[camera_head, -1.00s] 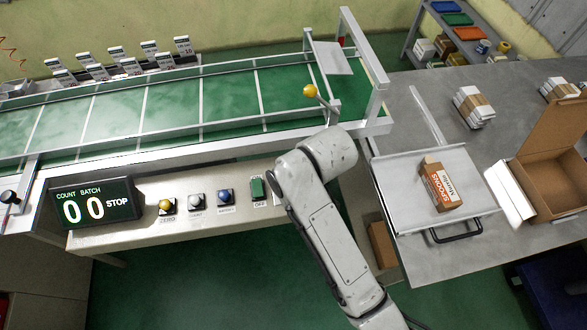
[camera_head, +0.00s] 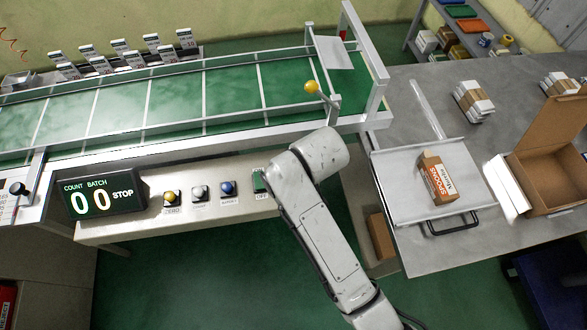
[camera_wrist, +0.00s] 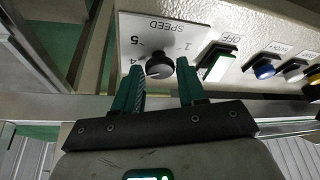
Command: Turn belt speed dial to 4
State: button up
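The belt speed dial (camera_wrist: 160,67) is a round black knob on a white plate marked SPEED (camera_wrist: 165,35), seen in the wrist view. The digits 5, 4 and 1 show around it; I cannot tell exactly where its pointer is. My gripper (camera_wrist: 159,77) is open, with one green finger to each side of the knob in the picture. Its fingertips are close to the knob, but I cannot tell whether they touch it. In the head view my arm hides the dial and the gripper. The display (camera_head: 103,196) reads 0 0 and STOP.
A green switch marked OFF (camera_wrist: 216,66) sits right of the dial in the wrist view, with a blue button (camera_wrist: 264,70) beyond it. The green belt (camera_head: 175,103) lies behind the panel. A tray (camera_head: 400,180) with a small box (camera_head: 436,180) stands right of my arm.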

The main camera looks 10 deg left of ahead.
jog(key=o, duration=0.3)
jog(key=shift+o, duration=0.2)
jog(key=v, duration=1)
jog(key=shift+r+b, duration=0.35)
jog(key=shift+b, duration=0.1)
jog(key=shift+s+d, duration=0.1)
jog(key=shift+d, duration=0.05)
jog(key=s+d+f+m+g+h+b, duration=0.1)
jog(key=s+d+f+m, duration=0.1)
jog(key=s+d+f, duration=0.3)
jog(key=s+d+f+m+h+b, duration=0.1)
jog(key=s+d+f+m, duration=0.2)
jog(key=s+d+f, duration=0.3)
jog(key=s+d+f+m+g+h+b, duration=0.1)
jog(key=s+d+f+m, duration=0.2)
jog(key=s+d, duration=0.9)
jog(key=d+f, duration=0.2)
jog(key=d, duration=0.3)
jog(key=shift+d+f+g, duration=0.15)
jog(key=shift+f+g, duration=0.15)
jog(key=shift+f, duration=0.1)
